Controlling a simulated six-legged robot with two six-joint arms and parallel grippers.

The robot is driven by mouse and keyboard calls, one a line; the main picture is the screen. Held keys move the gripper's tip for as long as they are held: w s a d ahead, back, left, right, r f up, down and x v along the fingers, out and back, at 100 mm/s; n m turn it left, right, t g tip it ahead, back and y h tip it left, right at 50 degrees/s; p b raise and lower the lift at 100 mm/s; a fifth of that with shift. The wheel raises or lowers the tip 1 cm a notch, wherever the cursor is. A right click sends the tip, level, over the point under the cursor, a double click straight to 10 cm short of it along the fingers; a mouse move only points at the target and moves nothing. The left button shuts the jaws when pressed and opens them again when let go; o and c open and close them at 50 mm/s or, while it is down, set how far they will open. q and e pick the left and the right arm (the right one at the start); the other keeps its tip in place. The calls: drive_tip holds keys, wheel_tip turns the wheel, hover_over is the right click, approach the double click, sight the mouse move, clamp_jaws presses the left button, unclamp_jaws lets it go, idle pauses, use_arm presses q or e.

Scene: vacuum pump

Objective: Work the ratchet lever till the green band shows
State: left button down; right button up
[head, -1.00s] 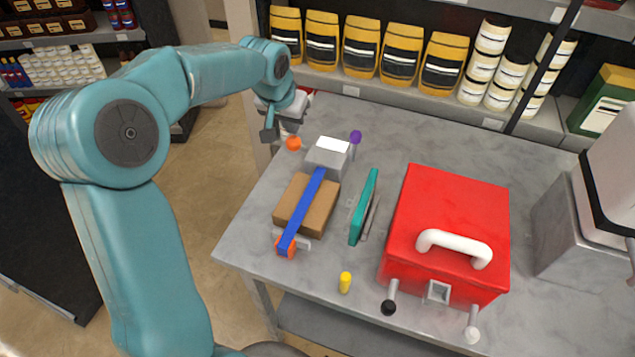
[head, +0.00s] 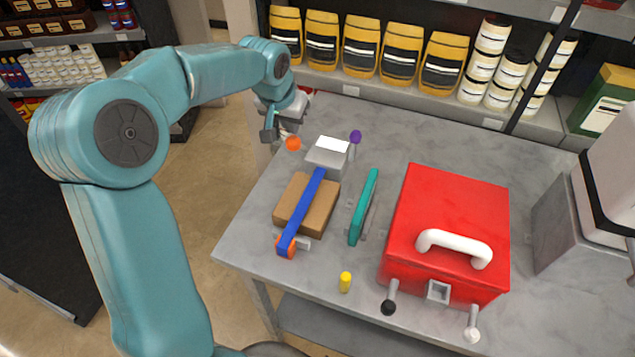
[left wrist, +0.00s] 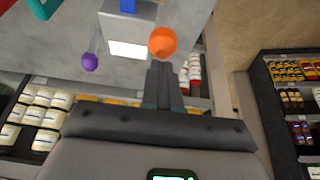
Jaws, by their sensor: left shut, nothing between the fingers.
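A grey ratchet block (head: 327,156) with a white top panel sits at the left of the table. A blue strap (head: 305,205) runs from it over a brown box (head: 290,215). An orange knob (head: 293,143) is at the block's left, a purple knob (head: 355,137) at its right. No green band shows on the block. My left gripper (head: 270,135) is just left of the orange knob, shut and empty. In the left wrist view, its closed fingers (left wrist: 163,75) point at the orange knob (left wrist: 162,42); contact cannot be told. My right gripper is out of view.
A teal panel (head: 363,207) stands right of the strap. A red case (head: 450,215) with a white handle fills the middle of the table. A yellow peg (head: 345,282) is near the front edge. Stocked shelves (head: 400,95) stand behind the table.

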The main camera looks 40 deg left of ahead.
use_arm(q)
drive_tip(key=shift+s+d+f+b, duration=0.1)
drive_tip(key=shift+s+f+b, duration=0.1)
drive_tip(key=shift+f+b, duration=0.35)
drive_tip(key=shift+s+d+f+b, duration=0.1)
drive_tip(key=shift+s+f+b, duration=0.05)
drive_tip(key=shift+f+b, duration=0.4)
wheel_tip(320, 180, down, 6)
drive_tip(key=s+r+b, duration=0.1)
drive_tip(key=s+b, duration=0.2)
drive_tip(key=b, duration=0.3)
drive_tip(key=w+r+p, duration=0.1)
drive_tip(key=r+p, duration=0.2)
drive_tip(key=w+r+p, duration=0.1)
drive_tip(key=r+p, duration=0.2)
drive_tip(key=r, duration=0.1)
drive_tip(key=w+r+p, duration=0.1)
drive_tip(key=r+p, duration=0.2)
drive_tip(key=shift+r+p, duration=0.15)
drive_tip(key=shift+p, duration=0.2)
drive_tip(key=shift+s+r, duration=0.1)
drive_tip(key=shift+s, duration=0.1)
